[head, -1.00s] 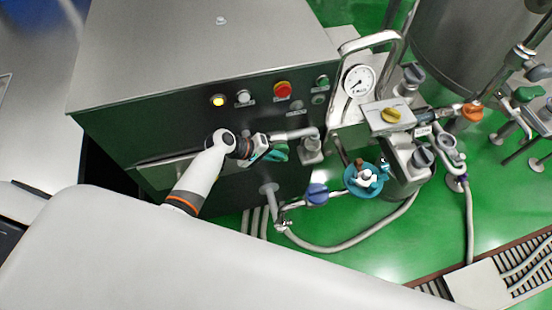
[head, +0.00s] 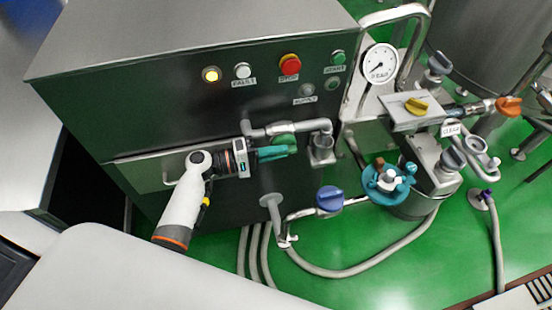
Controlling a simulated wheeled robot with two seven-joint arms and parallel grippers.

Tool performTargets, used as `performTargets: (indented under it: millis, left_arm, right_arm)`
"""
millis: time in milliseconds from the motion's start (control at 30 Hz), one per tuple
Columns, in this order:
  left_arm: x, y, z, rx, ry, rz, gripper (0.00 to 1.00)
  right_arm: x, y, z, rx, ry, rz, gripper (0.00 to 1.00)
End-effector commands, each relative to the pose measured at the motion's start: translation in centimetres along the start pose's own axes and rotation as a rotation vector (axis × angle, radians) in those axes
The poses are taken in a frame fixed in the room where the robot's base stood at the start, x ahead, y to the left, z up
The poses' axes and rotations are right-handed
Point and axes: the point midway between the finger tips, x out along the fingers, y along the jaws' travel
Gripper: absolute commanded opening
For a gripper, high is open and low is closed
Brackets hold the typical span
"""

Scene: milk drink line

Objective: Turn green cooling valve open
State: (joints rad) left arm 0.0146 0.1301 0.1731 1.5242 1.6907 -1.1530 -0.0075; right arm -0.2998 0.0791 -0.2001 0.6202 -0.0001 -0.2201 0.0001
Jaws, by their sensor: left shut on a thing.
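The green cooling valve (head: 285,141) sits on a grey pipe on the front of the steel cabinet; its handle is partly hidden by my gripper. My left gripper (head: 277,153), with teal fingers, reaches in from the left at the valve and is shut on its green handle. The exact angle of the handle is hard to make out. My right gripper is not in view.
The steel cabinet (head: 190,35) carries a red stop button (head: 290,65) and a lit yellow lamp (head: 211,75). A blue valve (head: 330,198), a teal clamp-like part (head: 386,184), a yellow valve (head: 416,105) and a gauge (head: 380,64) stand right. A hose crosses the green floor.

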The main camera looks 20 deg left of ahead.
Motion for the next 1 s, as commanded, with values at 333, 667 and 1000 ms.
performTargets:
  millis: [333,667,1000]
  left_arm:
    - [0.01,0.09,-0.07,-0.001,0.002,-0.025,0.0]
    - [0.03,0.09,-0.09,-0.002,0.002,-0.025,0.3]
    - [-0.17,0.12,-0.04,-0.001,0.001,-0.024,0.34]
  right_arm:
    - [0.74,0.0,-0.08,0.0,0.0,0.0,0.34]
    - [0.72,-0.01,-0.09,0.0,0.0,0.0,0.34]
    - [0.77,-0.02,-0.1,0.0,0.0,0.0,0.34]
